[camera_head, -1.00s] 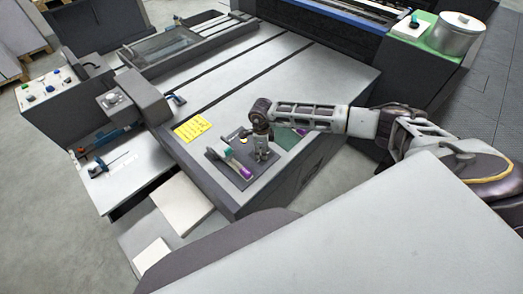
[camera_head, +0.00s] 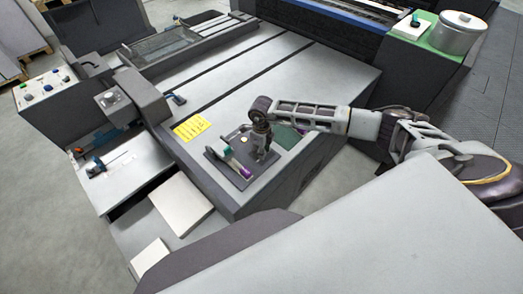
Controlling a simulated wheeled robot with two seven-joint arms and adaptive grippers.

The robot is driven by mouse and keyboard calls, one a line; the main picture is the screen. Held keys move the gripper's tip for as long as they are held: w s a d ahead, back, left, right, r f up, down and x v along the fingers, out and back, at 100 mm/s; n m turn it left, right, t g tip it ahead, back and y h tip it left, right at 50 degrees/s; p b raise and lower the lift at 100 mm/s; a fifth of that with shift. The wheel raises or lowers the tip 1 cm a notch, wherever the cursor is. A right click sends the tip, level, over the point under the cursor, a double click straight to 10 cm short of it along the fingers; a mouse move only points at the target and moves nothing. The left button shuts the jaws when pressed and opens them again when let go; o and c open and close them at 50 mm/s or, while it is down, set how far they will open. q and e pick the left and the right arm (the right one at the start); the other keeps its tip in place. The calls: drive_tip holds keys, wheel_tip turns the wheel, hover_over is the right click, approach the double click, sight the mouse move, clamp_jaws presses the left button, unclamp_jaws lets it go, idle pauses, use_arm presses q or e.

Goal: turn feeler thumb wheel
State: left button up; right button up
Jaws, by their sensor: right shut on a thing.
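My right gripper (camera_head: 263,157) points down at a dark plate (camera_head: 216,163) on the near corner of the grey machine table. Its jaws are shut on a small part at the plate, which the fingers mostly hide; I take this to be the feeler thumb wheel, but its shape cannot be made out. A tool with a teal end and a purple end (camera_head: 244,172) lies on the plate, left of the fingers. My left gripper is not in view.
A yellow label (camera_head: 192,128) lies on the grey table (camera_head: 290,80), which is otherwise mostly clear. A control box with buttons (camera_head: 45,90) stands at the left. White paper stacks (camera_head: 180,205) lie below the table. A metal pot (camera_head: 455,32) stands at the back right.

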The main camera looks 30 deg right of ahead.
drive_tip(key=o, duration=1.1)
drive_tip(key=shift+c, duration=0.2)
wheel_tip(320, 180, up, 12)
idle(1.2)
